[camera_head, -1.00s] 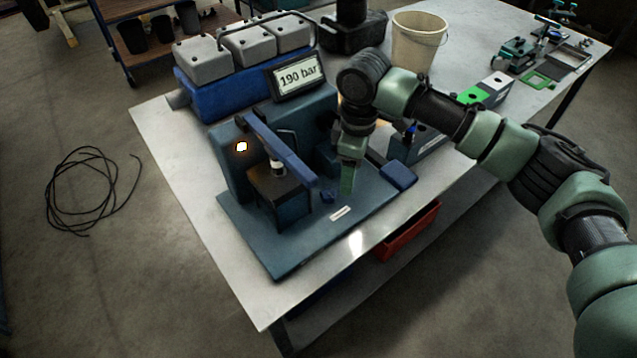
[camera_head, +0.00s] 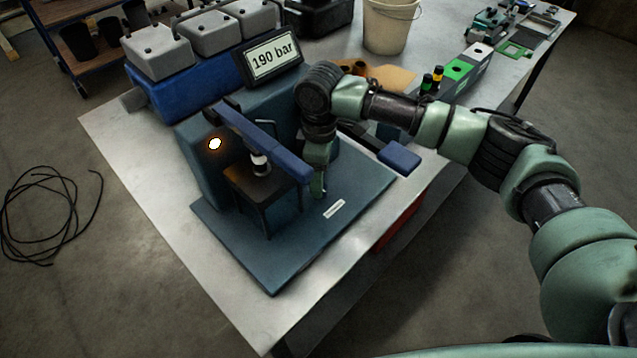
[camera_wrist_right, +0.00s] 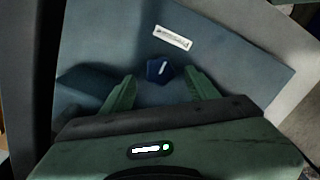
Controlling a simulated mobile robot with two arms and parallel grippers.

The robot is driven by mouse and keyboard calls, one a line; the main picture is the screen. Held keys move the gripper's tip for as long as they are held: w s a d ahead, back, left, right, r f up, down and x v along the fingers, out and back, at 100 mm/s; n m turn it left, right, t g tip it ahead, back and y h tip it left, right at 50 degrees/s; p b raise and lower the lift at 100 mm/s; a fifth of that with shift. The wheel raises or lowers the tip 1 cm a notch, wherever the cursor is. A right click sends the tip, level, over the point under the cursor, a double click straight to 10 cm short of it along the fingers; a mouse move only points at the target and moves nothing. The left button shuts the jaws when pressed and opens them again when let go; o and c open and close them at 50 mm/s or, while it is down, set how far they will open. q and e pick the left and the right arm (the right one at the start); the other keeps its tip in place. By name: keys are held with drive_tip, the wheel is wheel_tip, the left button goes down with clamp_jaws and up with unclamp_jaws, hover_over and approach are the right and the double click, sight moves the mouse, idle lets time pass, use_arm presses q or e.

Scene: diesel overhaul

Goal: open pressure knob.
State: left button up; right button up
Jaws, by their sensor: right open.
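The pressure knob (camera_wrist_right: 160,70) is a small dark blue knob with a white mark, on the blue-grey base plate of the test rig (camera_head: 345,215). My right gripper (camera_wrist_right: 163,88) is open. In the right wrist view the knob lies in the gap between the two green fingers, slightly beyond their tips, with space on both sides. In the head view my right gripper (camera_head: 318,190) points down over the plate and hides the knob. The display (camera_head: 272,60) on the rig reads 190 bar. My left gripper is not in view.
A blue lever (camera_head: 263,143) slants over a dark stand beside my right gripper. A blue pad (camera_head: 399,158) lies to the right. An orange light (camera_head: 214,144) glows on the rig. A white bucket (camera_head: 391,25) and grey canisters (camera_head: 157,52) stand behind.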

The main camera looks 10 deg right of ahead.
wheel_tip(320, 180, down, 3)
drive_tip(key=shift+f+p, duration=0.2)
drive_tip(key=shift+p, duration=0.1)
drive_tip(key=shift+f, duration=0.35)
clamp_jaws()
